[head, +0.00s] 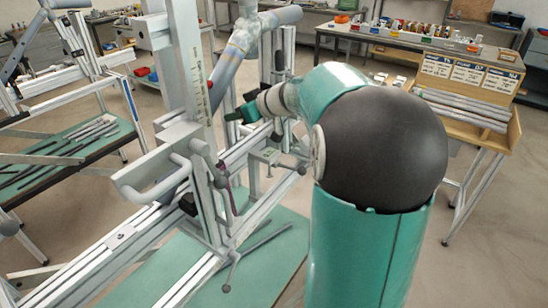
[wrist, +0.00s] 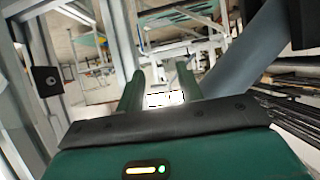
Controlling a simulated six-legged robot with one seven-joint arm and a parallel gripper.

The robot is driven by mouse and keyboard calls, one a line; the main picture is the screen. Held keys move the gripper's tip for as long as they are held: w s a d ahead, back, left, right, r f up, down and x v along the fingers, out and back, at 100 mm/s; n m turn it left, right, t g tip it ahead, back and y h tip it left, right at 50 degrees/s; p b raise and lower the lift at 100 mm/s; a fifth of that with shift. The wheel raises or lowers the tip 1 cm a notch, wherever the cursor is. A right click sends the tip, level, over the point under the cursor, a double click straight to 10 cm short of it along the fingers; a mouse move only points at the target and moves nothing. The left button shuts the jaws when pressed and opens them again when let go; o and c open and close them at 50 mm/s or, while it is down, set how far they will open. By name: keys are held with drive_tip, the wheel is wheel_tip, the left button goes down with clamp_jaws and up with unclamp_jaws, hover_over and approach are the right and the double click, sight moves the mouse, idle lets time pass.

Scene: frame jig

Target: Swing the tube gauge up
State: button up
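The metal frame jig (head: 188,70) stands left of centre in the head view, with upright posts and a long rail. A grey-blue tube (head: 232,62) slants up to the right on it; a thick grey tube also shows at the right of the wrist view (wrist: 245,55). A pale U-shaped bar (head: 150,192) sticks out low on the jig's near side. I cannot tell for sure which part is the tube gauge. My gripper (head: 240,112) is beside the posts. In the wrist view, the two green fingers of my gripper (wrist: 158,80) are apart, with nothing visible between them.
A clamp with a hanging lever (head: 228,190) is below my gripper. The green jig tabletop (head: 265,250) holds a few rods. A wooden rack (head: 465,110) stands at right. Open floor lies between them.

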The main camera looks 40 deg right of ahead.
drive_tip(key=v, duration=0.7)
idle(0.5)
idle(0.5)
